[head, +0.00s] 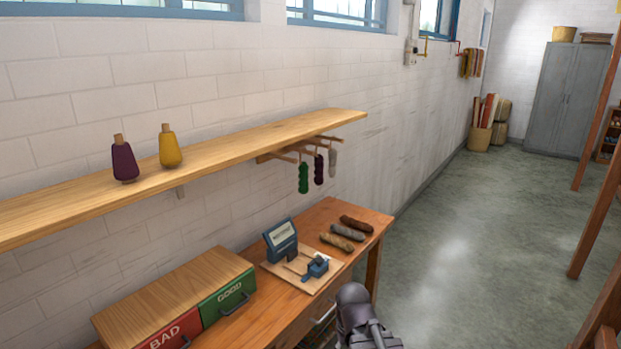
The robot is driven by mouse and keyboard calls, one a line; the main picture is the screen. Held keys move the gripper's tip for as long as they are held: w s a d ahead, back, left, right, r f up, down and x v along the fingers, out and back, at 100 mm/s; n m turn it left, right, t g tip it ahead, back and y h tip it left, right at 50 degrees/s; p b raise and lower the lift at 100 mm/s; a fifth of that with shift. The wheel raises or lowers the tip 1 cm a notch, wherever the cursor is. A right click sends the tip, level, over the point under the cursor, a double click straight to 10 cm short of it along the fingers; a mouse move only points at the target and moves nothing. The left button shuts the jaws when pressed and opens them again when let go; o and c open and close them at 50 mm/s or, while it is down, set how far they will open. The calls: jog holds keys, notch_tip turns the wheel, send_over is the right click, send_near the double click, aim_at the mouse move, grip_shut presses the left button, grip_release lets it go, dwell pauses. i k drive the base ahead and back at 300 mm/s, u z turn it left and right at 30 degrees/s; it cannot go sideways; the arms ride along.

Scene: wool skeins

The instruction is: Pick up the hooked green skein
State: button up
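The green skein (303,178) hangs upright from a wooden peg under the right part of the wall shelf. It is the leftmost of three hanging skeins, beside a dark purple skein (319,168) and a pale grey skein (333,160). Small gaps show between them. A dark part of my own arm shows at the bottom edge, right of the table and well below the skeins. My gripper's fingers are not visible.
The long wooden shelf (225,150) holds a purple cone (124,163) and a yellow cone (170,150). Below, the table (325,213) carries a wooden box with red and green drawers (228,298), a blue device (281,240) and three skeins lying flat. Open floor (450,230) lies to the right.

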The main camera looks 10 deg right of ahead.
aim_at(304, 188)
jog(key=u, duration=0.1)
jog(key=i, duration=0.95)
jog(key=z, duration=0.1)
